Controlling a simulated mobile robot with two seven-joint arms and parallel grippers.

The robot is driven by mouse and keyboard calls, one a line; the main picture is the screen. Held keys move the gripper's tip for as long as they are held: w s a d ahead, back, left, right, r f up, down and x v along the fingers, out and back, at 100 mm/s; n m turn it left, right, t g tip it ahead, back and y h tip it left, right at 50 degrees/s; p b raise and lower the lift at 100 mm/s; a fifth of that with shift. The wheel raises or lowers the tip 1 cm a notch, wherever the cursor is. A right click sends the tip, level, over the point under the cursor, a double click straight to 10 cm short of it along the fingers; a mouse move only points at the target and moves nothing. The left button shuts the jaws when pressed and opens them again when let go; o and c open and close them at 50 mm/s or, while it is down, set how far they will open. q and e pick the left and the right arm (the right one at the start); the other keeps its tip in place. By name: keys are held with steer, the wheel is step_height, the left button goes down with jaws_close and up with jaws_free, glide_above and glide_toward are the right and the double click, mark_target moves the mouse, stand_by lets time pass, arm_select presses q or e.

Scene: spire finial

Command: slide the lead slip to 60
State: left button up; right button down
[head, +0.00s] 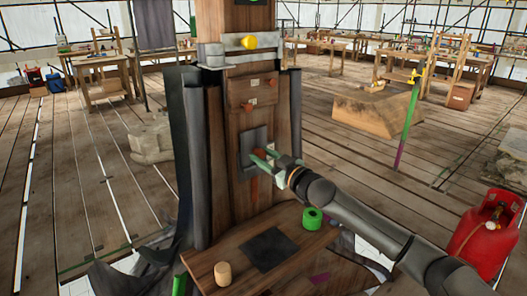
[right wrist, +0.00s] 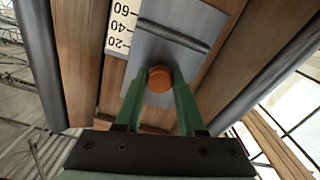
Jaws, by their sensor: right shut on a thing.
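The lead slip (head: 252,139) is a grey plate on the front of the wooden post. It also shows in the right wrist view (right wrist: 149,52), with a dark raised bar across it and a round orange knob (right wrist: 159,88). My right gripper (right wrist: 159,92) is shut on the knob, one green finger on each side; it shows in the head view too (head: 258,164). A white scale (right wrist: 120,27) beside the slip reads 20, 40 and 60. The slip lies alongside these marks, and I cannot tell the exact reading. My left gripper is out of view.
A wooden shelf (head: 215,262) below the post holds a dark square (head: 268,249), a green roll (head: 312,218) and a tan wooden piece (head: 222,273). Grey sheets hang beside the post. A red gas bottle (head: 482,238) stands at the right. A ledge with a yellow piece (head: 249,42) is above.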

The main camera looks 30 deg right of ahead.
steer(key=shift+f, duration=0.2)
steer(key=c, duration=0.5)
jaws_free()
steer(key=shift+r, duration=0.2)
steer(key=shift+s, duration=0.15)
steer(key=s+b, duration=0.1)
steer(key=s, duration=1.1)
steer(key=shift+d, duration=0.45)
steer(key=shift+s, duration=0.15)
